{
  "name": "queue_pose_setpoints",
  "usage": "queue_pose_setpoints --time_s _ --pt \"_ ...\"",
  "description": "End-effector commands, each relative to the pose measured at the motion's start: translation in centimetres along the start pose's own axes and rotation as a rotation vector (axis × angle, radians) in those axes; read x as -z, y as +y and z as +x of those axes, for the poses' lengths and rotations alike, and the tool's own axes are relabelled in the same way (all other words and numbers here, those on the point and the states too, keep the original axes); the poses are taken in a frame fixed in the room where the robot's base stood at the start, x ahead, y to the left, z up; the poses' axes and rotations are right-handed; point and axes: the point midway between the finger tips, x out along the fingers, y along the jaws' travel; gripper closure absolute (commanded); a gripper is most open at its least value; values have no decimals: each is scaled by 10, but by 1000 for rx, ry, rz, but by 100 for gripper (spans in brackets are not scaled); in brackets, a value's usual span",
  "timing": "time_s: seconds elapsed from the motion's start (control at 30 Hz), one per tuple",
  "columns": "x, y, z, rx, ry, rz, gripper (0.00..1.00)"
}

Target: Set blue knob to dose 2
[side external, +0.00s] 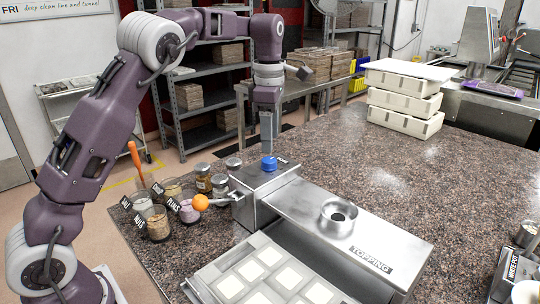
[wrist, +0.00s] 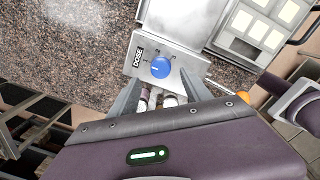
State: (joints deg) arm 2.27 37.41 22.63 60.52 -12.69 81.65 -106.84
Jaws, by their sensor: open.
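The blue knob (side external: 269,163) sits on top of the steel dosing box (side external: 262,182) at the left end of the topping machine. My gripper (side external: 267,149) points down just above the knob. In the wrist view my gripper (wrist: 160,84) is open, with one finger on each side of the knob's line and nothing held. I cannot tell whether the fingers touch the knob.
An orange ball-ended lever (side external: 201,202) sticks out left of the box. Several jars (side external: 158,227) stand beyond it. The steel TOPPING body (side external: 350,225) runs right, with a mould tray (side external: 262,278) in front. Stacked white crates (side external: 405,100) stand farther back; counter between is clear.

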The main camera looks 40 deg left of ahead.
Motion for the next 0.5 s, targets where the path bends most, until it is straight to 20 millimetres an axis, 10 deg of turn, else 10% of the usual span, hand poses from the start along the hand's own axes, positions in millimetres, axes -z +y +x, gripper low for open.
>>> queue_pose_setpoints --time_s 0.5 --pt "0 -1 59 -1 -1 6 43"
